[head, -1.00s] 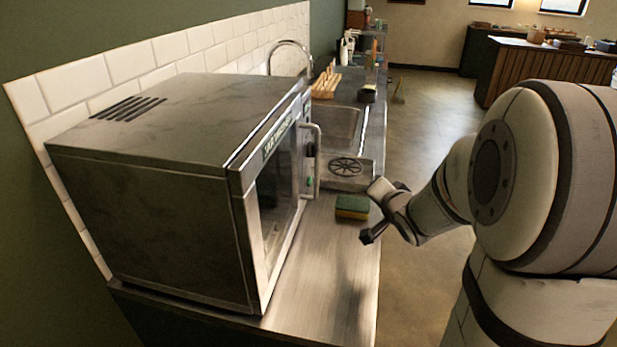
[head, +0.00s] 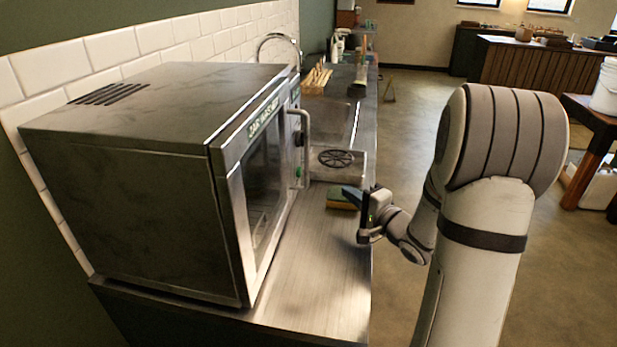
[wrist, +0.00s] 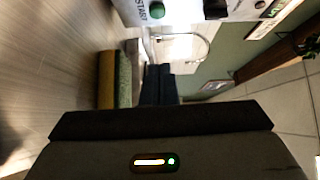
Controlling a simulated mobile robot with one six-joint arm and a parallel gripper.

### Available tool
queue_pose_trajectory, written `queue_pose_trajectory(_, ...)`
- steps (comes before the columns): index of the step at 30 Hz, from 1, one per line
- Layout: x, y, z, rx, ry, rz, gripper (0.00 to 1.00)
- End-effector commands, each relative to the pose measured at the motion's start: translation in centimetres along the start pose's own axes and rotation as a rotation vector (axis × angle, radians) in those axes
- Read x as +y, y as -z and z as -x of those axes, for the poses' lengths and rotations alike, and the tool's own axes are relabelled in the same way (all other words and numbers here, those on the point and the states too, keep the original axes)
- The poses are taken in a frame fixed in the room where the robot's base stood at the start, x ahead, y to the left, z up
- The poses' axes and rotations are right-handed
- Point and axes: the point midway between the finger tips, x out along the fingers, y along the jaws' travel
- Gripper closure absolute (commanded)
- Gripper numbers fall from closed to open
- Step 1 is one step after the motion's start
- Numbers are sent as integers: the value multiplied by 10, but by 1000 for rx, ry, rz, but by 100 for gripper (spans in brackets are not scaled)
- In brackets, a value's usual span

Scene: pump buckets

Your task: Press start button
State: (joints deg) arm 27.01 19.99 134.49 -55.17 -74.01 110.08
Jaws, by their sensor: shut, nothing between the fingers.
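The steel machine (head: 140,170) lettered "JAR WASHER" stands on the counter at the left of the head view. Its green start button (head: 298,172) is low on the narrow front panel, beside the door handle. The wrist view shows the green button (wrist: 157,10) at the top edge, next to the word "START". My gripper (head: 350,194) is shut and empty, to the right of the panel and apart from it, over the counter near the sponge. Its closed fingers (wrist: 160,82) also show in the wrist view, below the button in the picture.
A green and yellow sponge (head: 338,201) lies on the counter, partly hidden by my gripper. Behind are a round drain grate (head: 335,158), a sink with a curved faucet (head: 280,37) and a wooden rack (head: 318,80). The counter in front of the machine is clear.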

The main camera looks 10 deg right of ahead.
Motion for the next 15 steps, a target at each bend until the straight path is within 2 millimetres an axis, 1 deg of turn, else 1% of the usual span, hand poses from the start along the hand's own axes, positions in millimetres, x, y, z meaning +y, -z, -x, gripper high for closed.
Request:
queue_pose_trajectory(5,0,0,-5,1,-1,1,100)
queue_pose_trajectory(8,0,0,-16,-1,-1,3,100)
queue_pose_trajectory(11,0,0,-34,-2,-1,2,100)
queue_pose_trajectory(15,0,0,-65,-1,-1,3,100)
